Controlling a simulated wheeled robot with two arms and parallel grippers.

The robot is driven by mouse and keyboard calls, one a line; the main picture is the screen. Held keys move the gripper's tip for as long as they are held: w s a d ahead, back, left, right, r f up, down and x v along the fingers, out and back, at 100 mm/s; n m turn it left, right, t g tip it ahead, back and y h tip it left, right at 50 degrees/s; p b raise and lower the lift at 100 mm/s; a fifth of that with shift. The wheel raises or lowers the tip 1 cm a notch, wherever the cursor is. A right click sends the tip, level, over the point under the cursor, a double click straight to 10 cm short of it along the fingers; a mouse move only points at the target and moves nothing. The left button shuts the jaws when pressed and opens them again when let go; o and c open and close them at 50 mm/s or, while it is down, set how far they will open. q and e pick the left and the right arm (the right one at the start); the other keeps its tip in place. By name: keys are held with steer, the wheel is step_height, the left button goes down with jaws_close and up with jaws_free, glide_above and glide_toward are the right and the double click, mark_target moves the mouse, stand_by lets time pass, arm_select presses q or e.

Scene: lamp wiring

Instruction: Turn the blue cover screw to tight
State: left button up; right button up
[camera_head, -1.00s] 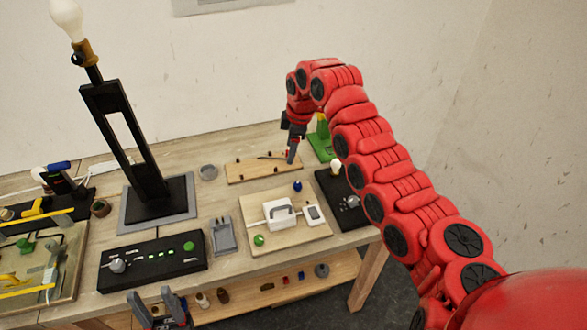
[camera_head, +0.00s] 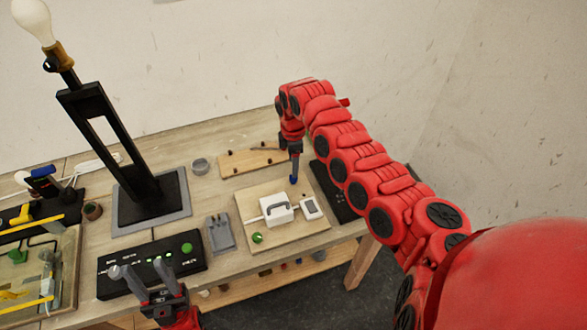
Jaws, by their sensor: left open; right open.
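The blue cover screw (camera_head: 294,180) stands at the back right of the wooden board (camera_head: 252,207), behind the white box with a grey handle. My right gripper (camera_head: 295,168) points down directly over the screw. Its fingers are open, and their tips are at or just above the screw's head; I cannot tell whether they touch it or straddle it. My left gripper (camera_head: 150,276) is open and empty at the bottom, in front of the black control box (camera_head: 190,263).
A green screw (camera_head: 257,238) sits at the board's front left. A white switch (camera_head: 311,208) lies right of the white box (camera_head: 275,208). The tall black lamp (camera_head: 138,170) stands to the left. A grey holder (camera_head: 220,235) lies between board and lamp.

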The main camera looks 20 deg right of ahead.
mark_target(293, 180)
step_height(293, 180, down, 6)
steer(key=shift+r+p, duration=0.1)
steer(key=shift+p, duration=0.45)
jaws_close()
